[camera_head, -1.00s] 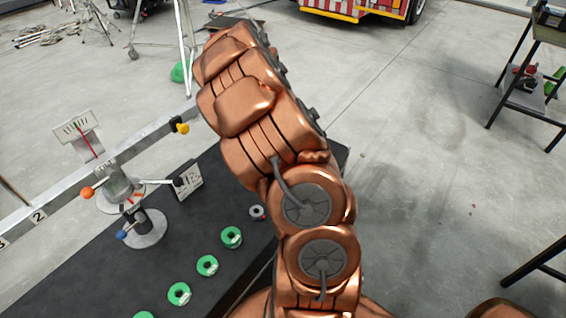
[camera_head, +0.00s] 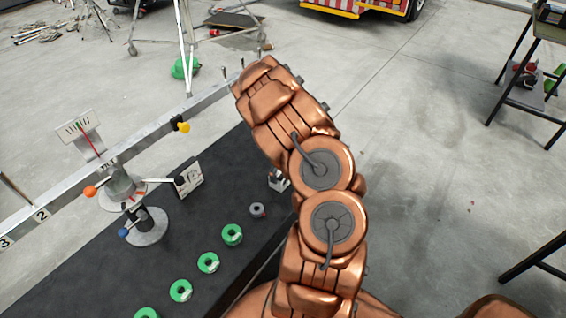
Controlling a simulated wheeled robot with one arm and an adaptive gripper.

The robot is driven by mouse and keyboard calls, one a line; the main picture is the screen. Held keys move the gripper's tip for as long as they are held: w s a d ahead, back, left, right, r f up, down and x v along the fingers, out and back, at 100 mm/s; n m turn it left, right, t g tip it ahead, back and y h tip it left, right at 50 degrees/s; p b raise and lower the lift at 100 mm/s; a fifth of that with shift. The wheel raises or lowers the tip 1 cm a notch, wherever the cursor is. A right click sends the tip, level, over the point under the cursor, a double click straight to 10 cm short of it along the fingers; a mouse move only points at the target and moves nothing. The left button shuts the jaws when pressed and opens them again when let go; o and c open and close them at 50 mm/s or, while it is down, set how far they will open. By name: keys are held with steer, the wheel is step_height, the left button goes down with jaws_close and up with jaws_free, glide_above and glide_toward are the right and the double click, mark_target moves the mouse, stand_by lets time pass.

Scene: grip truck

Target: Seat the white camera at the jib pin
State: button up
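My copper-coloured arm rises through the middle of the view and bends away; my gripper is hidden behind it. A small white and dark thing (camera_head: 278,181) shows on the dark bench top at the arm's left edge, partly covered; I cannot tell whether it is the white camera. The long grey jib beam (camera_head: 75,188), with number plates 2 and 3, runs from lower left to upper centre. Thin upright pins (camera_head: 225,73) stand near its far end, left of my arm. I cannot tell which is the jib pin.
A pivot stand (camera_head: 146,228) with coloured knobs and a dial (camera_head: 82,130) carries the beam. Several green rings (camera_head: 208,262) and a grey ring (camera_head: 257,209) lie on the dark bench top (camera_head: 90,270). A white card (camera_head: 189,178) stands there. A shelf stand (camera_head: 518,92) is at right.

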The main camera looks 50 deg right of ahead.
steer(key=shift+f, duration=1.3)
steer(key=c, duration=1.7)
steer(key=o, duration=1.2)
steer(key=shift+c, duration=0.2)
steer(key=c, duration=0.3)
steer(key=shift+r, duration=1.5)
steer(key=shift+r, duration=2.3)
steer(key=shift+r, duration=0.2)
